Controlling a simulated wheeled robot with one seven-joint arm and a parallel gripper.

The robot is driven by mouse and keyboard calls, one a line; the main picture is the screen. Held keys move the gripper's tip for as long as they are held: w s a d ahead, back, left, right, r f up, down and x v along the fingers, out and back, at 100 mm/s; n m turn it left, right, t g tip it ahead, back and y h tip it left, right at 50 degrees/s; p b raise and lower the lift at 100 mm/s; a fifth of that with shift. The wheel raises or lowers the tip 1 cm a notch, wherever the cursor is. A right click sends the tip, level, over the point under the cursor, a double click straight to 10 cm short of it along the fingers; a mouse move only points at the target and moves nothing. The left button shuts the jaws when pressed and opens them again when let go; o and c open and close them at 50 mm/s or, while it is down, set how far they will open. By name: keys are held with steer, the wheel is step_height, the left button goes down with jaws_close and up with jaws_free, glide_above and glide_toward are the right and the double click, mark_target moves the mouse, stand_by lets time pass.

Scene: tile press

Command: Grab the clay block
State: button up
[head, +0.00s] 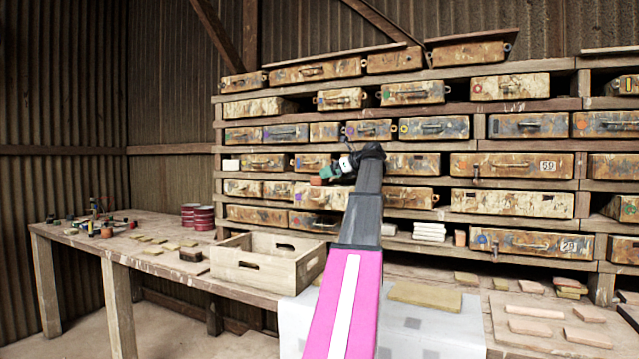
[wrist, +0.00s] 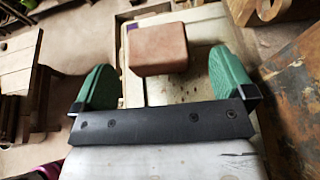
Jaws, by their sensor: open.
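The clay block (wrist: 158,47) is a reddish-brown block with rounded edges. In the wrist view it sits ahead of and between the two green fingers of my gripper (wrist: 163,80), with a gap on each side. My gripper is open and empty. In the head view my gripper (head: 338,170) is at the shelf rack, and the block (head: 316,181) shows just below and left of its fingers. A pale worn surface (wrist: 205,22) lies behind the block in the wrist view; I cannot tell whether the block rests on it.
The wooden rack holds rows of worn drawers (head: 512,166) close around my gripper. A wooden crate (head: 262,272) stands on the bench (head: 180,270) at left, near red tins (head: 203,217) and small tiles. More slabs (head: 425,296) lie on the right bench.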

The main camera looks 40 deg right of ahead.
steer(key=shift+x, duration=2.7)
steer(key=shift+a, duration=0.2)
steer(key=shift+c, duration=0.3)
steer(key=c, duration=1)
